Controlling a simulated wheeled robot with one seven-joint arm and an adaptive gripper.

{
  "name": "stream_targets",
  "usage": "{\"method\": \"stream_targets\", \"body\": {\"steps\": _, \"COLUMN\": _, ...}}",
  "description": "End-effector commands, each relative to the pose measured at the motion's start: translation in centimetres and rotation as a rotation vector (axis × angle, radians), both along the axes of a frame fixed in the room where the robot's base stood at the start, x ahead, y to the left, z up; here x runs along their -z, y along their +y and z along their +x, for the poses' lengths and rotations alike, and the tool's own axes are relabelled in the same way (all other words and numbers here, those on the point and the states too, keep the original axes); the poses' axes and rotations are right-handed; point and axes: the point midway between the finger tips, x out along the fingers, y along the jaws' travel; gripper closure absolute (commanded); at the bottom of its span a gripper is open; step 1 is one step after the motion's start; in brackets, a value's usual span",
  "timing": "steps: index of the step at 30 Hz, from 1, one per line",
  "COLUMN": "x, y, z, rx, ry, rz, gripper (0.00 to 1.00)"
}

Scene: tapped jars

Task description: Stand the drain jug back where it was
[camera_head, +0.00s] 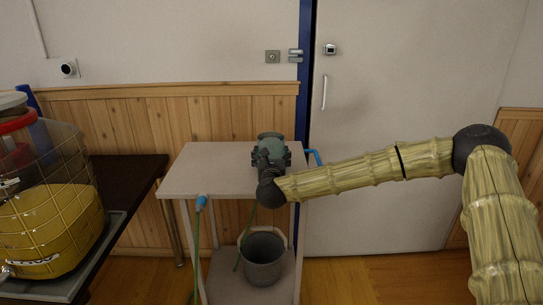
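My gripper (271,146), dark grey-green, is over the top of the pale cart (205,170) at its right part. I see it mostly from behind, so its fingertips are partly hidden and I cannot tell whether it is open or holds anything. A grey bucket-like vessel (262,262) with a pale arched handle stands upright on the cart's lower shelf, below my gripper and apart from it. It may be the drain jug; no other jug is plain to see. A large clear jar (58,160) with yellow contents and a small tap (8,271) is at the left.
The jar stands on a grey tray (115,222) on a dark table (130,180). A green hose (196,245) hangs from a blue fitting (201,202) at the cart's front left edge. A blue piece (314,157) juts from the cart's right side. A door is behind; floor at right is clear.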

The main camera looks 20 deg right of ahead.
Motion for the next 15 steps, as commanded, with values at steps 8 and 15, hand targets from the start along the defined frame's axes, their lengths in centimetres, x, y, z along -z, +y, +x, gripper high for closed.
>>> {"method": "stream_targets", "body": {"steps": 8, "x": -0.03, "y": 0.02, "z": 0.04, "rx": 0.0, "ry": -0.004, "rz": 0.0, "gripper": 0.9}}
{"method": "stream_targets", "body": {"steps": 15, "x": 0.15, "y": 0.01, "z": 0.03, "rx": 0.0, "ry": -0.004, "rz": 0.0, "gripper": 0.9}}
